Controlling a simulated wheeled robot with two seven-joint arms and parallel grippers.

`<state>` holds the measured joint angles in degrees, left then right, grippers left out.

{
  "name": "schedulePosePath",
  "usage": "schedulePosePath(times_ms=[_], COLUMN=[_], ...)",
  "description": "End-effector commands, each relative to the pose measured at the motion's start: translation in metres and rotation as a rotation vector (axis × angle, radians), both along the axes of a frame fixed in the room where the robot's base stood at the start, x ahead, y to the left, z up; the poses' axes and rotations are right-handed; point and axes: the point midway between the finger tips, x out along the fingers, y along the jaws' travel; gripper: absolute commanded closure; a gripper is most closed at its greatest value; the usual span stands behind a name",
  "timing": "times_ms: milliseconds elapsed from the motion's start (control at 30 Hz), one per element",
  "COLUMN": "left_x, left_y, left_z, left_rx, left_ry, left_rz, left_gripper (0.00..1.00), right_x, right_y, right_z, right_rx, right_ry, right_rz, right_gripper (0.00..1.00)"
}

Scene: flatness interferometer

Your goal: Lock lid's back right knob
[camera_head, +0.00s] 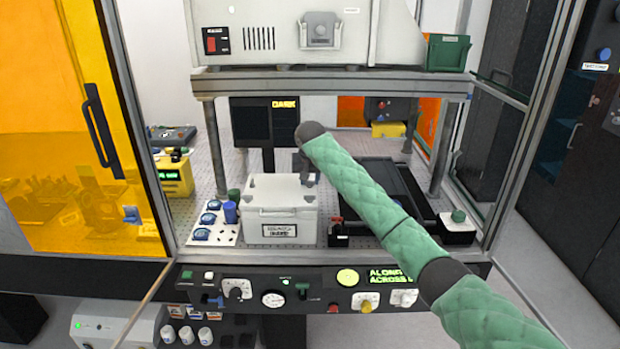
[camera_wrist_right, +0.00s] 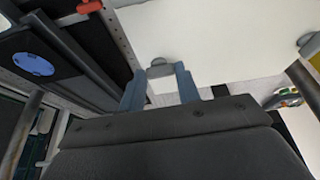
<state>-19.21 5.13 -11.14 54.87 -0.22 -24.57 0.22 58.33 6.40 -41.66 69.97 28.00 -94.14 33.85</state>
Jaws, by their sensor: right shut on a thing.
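The white box with its white lid (camera_head: 280,190) stands on the perforated bench inside the enclosure, a label on its front. My right gripper (camera_head: 308,172) reaches down over the lid's back right corner. In the right wrist view, the two blue-grey fingers (camera_wrist_right: 161,88) stand either side of a grey knob (camera_wrist_right: 160,69) at the lid's edge and are shut on it. The knob is mostly hidden in the head view, and I cannot tell its turn. Another grey knob (camera_wrist_right: 309,46) shows at the right edge of the wrist view. My left gripper is out of view.
A white tray (camera_head: 214,234) with blue-topped round pieces lies left of the box. A dark flat unit (camera_head: 385,190) lies to its right, with a small dark holder (camera_head: 338,236) in front. Frame posts and the enclosure's side panels flank the bench.

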Motion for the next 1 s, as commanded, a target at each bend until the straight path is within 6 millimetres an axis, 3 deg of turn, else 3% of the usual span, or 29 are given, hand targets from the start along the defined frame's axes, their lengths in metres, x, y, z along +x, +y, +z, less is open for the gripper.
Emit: schedulePosePath(times_ms=[400,433,533,867,1000], left_x=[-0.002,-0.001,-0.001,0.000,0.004], left_y=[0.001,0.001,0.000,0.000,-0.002], left_z=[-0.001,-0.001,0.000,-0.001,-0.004], left_rx=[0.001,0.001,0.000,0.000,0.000], left_ry=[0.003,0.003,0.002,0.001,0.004], left_rz=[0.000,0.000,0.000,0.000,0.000], left_gripper=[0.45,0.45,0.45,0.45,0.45], right_x=[0.001,0.001,0.001,0.000,-0.005], right_y=[0.000,0.000,0.000,0.000,0.000], right_z=[0.002,0.002,0.002,0.002,0.012], right_rx=[0.001,0.001,0.001,0.000,0.001], right_ry=[-0.004,-0.004,-0.003,-0.002,-0.003], right_rz=[-0.006,-0.006,-0.006,-0.005,-0.005], right_gripper=[0.90,0.63,0.45,0.45,0.45])
